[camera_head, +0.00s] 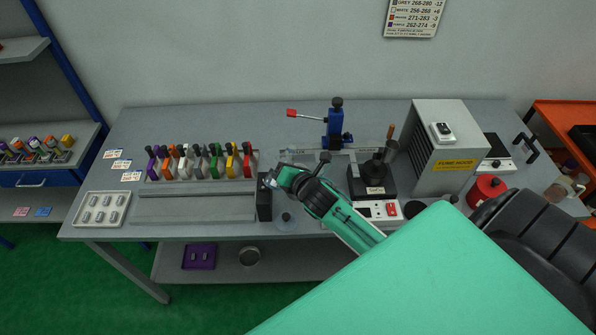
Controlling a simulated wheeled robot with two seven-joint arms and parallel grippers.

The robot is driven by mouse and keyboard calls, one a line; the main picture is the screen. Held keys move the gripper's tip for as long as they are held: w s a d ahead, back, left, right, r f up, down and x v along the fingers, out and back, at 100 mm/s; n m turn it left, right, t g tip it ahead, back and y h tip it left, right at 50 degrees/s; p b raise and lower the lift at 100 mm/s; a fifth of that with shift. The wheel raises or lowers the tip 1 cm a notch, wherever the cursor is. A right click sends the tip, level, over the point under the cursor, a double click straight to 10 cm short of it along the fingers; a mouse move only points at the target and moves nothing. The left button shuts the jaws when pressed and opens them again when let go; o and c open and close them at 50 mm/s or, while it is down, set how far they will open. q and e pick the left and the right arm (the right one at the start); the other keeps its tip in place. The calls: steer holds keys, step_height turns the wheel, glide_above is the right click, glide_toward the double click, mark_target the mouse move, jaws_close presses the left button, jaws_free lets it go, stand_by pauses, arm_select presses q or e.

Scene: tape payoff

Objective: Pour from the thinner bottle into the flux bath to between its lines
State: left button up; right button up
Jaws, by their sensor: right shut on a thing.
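My right gripper (277,178) is over the front middle of the bench, beside the upright black block (264,198). It is shut on a small pale thing (269,184), mostly hidden by the fingers; I cannot tell if it is a bottle. Translucent bottles (568,168) stand at the bench's far right, too small for me to tell which is the thinner one. I cannot surely pick out the flux bath or its lines. A clear round dish (286,221) lies just in front of the gripper. My left gripper is not in view.
A row of coloured holders (200,162) and a grey rail (195,206) fill the bench's left. A blue stand (335,128), a black pot (376,172), a fume hood box (440,145) and a red canister (487,190) stand to the right.

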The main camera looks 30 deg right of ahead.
steer(key=shift+d+r+n, duration=0.1)
steer(key=shift+n, duration=0.5)
steer(key=shift+a+r+n+t+h+b, duration=0.1)
steer(key=shift+a+n+t+h+b, duration=0.15)
steer(key=shift+n+b, duration=0.3)
steer(key=shift+a+r+n+t+h+b, duration=0.15)
steer(key=shift+n+t+b, duration=0.15)
steer(key=shift+n, duration=0.35)
steer(key=shift+a+f+n+t+b, duration=0.15)
steer(key=shift+n+t+b, duration=0.1)
steer(key=shift+n+b, duration=0.65)
steer(key=shift+r+n+p, duration=0.35)
steer(key=shift+r+n, duration=0.05)
steer(key=shift+n, duration=0.1)
steer(key=shift+s+a+r+n, duration=0.1)
steer(key=shift+a+r+n, duration=0.1)
steer(key=shift+r+n, duration=0.3)
steer(key=shift+f, duration=0.1)
steer(key=shift+s, duration=0.1)
